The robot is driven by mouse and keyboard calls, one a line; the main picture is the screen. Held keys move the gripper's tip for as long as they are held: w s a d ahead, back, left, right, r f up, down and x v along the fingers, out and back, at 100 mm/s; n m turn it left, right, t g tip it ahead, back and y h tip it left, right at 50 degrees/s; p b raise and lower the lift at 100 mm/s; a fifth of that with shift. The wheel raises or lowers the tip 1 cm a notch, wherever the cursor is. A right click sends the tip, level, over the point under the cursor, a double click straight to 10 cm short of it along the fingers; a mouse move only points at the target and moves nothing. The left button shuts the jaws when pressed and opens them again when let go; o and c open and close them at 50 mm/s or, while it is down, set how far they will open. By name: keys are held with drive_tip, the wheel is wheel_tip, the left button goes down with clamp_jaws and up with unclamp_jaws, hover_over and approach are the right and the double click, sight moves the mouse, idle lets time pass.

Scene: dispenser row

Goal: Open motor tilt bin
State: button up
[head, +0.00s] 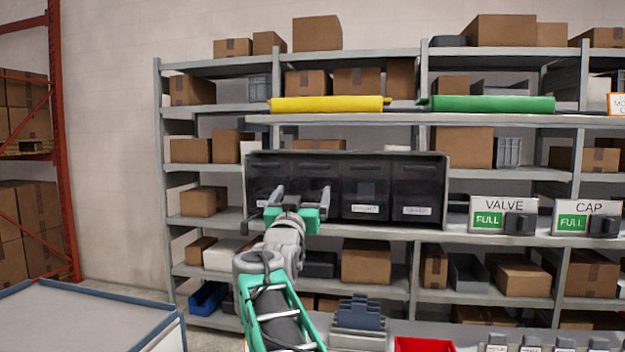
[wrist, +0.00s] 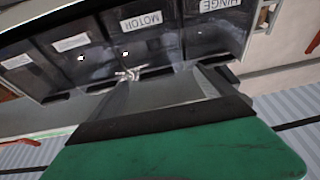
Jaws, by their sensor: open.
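The motor tilt bin (head: 315,172) is a dark, see-through bin, second from the left in a grey-framed row of four. Its front looks flush with its neighbours. The white MOTOR label shows in the wrist view (wrist: 141,21); in the head view my gripper hides that label. My gripper (head: 300,192) is open and empty, in front of the two left bins. In the wrist view its spread fingers (wrist: 170,82) reach toward the motor bin's edge; I cannot tell whether they touch it.
The hinge bin (wrist: 213,30) is beside the motor bin. The bin row's grey frame (head: 345,155) stands on a shelf. VALVE (head: 503,214) and CAP (head: 587,217) signs stand to the right. A white-topped table (head: 80,315) is at lower left, and a red bin (head: 423,345) is at the bottom.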

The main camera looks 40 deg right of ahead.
sight(314, 169)
drive_tip(key=shift+h, duration=0.6)
drive_tip(key=p+x, duration=0.1)
drive_tip(key=x, duration=0.2)
drive_tip(key=r+p+x, duration=0.1)
drive_tip(key=x, duration=0.1)
drive_tip(key=s+p+x, duration=0.1)
drive_tip(key=x, duration=0.2)
drive_tip(key=shift+w+d+r+p, duration=0.15)
drive_tip(key=shift+d+r+p, duration=0.1)
drive_tip(key=shift+r+p, duration=0.2)
drive_tip(key=shift+m, duration=0.3)
clamp_jaws()
drive_tip(key=shift+f, duration=0.1)
drive_tip(key=shift+a+f+b, duration=0.1)
drive_tip(key=shift+b, duration=0.4)
